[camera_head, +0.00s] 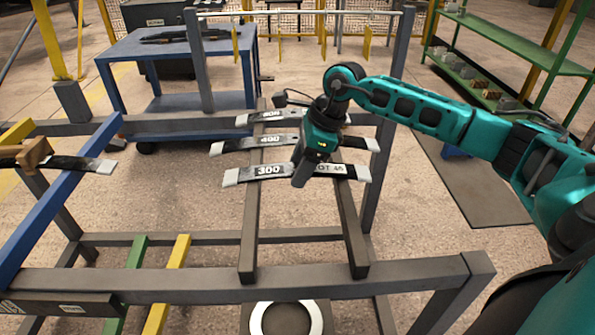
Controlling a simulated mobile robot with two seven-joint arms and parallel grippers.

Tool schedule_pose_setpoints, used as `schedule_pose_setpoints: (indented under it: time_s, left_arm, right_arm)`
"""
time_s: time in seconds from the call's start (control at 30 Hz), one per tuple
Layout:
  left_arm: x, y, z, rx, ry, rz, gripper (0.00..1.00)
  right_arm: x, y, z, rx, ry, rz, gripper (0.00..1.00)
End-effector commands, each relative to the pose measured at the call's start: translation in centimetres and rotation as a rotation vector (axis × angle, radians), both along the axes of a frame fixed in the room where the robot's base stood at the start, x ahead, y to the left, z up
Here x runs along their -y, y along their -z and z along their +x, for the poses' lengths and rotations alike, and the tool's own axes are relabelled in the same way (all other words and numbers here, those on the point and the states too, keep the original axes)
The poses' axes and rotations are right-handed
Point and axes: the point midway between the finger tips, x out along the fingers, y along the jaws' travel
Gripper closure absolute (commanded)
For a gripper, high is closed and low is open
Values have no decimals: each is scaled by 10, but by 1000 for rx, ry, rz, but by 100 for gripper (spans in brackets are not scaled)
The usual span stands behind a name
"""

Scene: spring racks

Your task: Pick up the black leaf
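Several black leaves with pale ends lie across two rails of the grey rack. The nearest leaf (268,171) is labelled 300, the middle leaf (270,141) 400, and the far leaf (265,116) appears to read 500. Another black leaf (72,163) with a white tip lies at the left, across a blue bar. My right gripper (300,180) points down at the middle of the 300 leaf and covers part of it. Its fingers overlap in this view, so neither their opening nor contact with the leaf can be told. My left gripper is not in view.
The grey rack (205,285) fills the foreground, with a blue bar (55,205) on its left. A blue table (170,47) stands behind left, with a dark object on top. Green shelves (510,45) stand at the back right. A white ring (286,318) shows below the front beam.

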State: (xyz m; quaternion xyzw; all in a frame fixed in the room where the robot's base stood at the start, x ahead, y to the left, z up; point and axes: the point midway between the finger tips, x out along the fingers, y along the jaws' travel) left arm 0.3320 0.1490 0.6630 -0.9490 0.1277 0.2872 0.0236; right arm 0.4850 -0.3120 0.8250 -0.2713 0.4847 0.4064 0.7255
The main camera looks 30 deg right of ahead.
Motion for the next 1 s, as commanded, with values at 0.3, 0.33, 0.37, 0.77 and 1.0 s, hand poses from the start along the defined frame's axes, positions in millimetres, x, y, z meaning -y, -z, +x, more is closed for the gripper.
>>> schedule_pose_setpoints:
  time_s: [0.3,0.33,0.37,0.77,1.0]
  left_arm:
    - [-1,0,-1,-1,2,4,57]
    - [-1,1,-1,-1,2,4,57]
    - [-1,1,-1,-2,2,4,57]
    - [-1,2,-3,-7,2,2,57]
    - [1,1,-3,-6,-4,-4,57]
  right_arm:
    - [0,0,0,0,0,0,72]
    - [0,0,0,0,0,0,75]
    - [0,0,0,0,0,0,78]
    - [0,-1,0,0,0,0,100]
    - [0,-3,1,6,1,2,100]
